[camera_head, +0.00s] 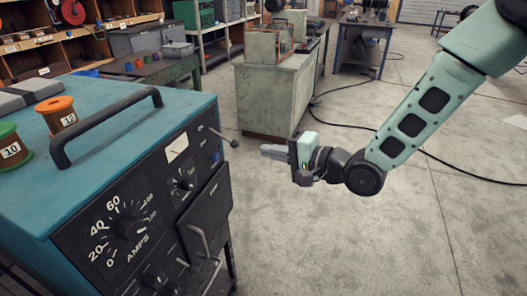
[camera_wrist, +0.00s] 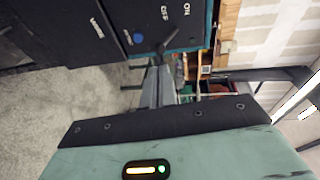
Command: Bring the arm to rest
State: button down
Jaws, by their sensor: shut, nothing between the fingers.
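My gripper (camera_head: 268,151) hangs in the air at the end of my pale green arm, right of the teal welding machine (camera_head: 140,115) in the head view. Its fingers point left towards the machine's lever and front panel, with a gap between them. In the wrist view my gripper's fingers (camera_wrist: 158,82) are together, with nothing seen between them. The machine's dark panel with a blue knob shows behind them, turned on its side. No flanged pipe can be made out.
An orange spool (camera_head: 56,113) marked 12 and a green spool (camera_head: 10,147) marked 10 stand on the machine beside its black handle (camera_head: 108,128). A grey cabinet (camera_head: 270,95) stands behind my gripper. Cables cross the concrete floor, which is otherwise open below my arm.

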jog(key=s+d+r+n+g+h, duration=0.1)
jog(key=s+d+n+g+h, duration=0.3)
jog(key=s, duration=1)
jog(key=s+d+n+g+h, duration=0.4)
jog(key=s+d+n+h, duration=0.5)
jog(key=s, duration=0.5)
jog(key=shift+r+b, duration=0.35)
jog(key=shift+b, duration=0.05)
jog(key=shift+s, duration=0.1)
